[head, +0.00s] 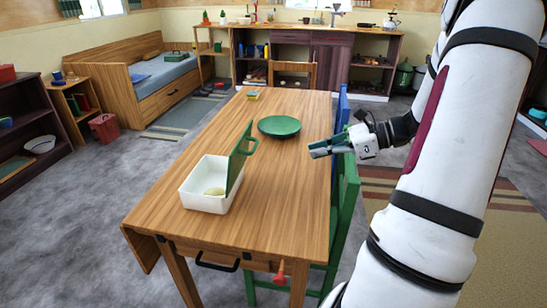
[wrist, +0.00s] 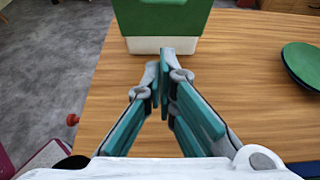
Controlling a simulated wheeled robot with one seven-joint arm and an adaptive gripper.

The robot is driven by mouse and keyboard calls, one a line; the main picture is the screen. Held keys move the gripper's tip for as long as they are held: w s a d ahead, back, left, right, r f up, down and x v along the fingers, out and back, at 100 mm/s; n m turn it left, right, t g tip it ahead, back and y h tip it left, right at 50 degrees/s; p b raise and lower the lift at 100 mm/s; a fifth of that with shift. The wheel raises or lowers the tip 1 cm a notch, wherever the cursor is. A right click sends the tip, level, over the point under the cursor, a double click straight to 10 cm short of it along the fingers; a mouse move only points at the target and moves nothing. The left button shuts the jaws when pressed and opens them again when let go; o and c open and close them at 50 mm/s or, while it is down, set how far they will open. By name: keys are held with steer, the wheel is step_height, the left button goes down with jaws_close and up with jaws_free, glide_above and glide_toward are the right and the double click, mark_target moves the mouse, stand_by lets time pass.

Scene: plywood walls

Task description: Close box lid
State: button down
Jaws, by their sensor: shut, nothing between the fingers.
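In the wrist view the lid (wrist: 163,18) shows at the top, above the white box side (wrist: 160,45). My gripper (head: 312,152) is to the right of the lid, near the table's right edge, and apart from it. In the wrist view my gripper's fingertips (wrist: 163,62) are together and empty, pointing towards the box.
The wooden table (head: 180,222) has a green plate (head: 279,126) behind the box and a small green-yellow item (head: 253,95) at its far end. A green chair (head: 345,205) and a blue chair (head: 341,107) stand along the right side. The tabletop between gripper and lid is clear.

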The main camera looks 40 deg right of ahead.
steer(key=r+b+x, duration=0.2)
steer(key=x, duration=1)
steer(key=shift+w+a+r, duration=0.2)
steer(key=shift+w+a, duration=0.3)
steer(key=shift+w, duration=0.15)
steer(key=shift+w+a+r+g+p, duration=0.2)
steer(key=shift+r+g+p, duration=0.15)
steer(key=shift+p, duration=0.4)
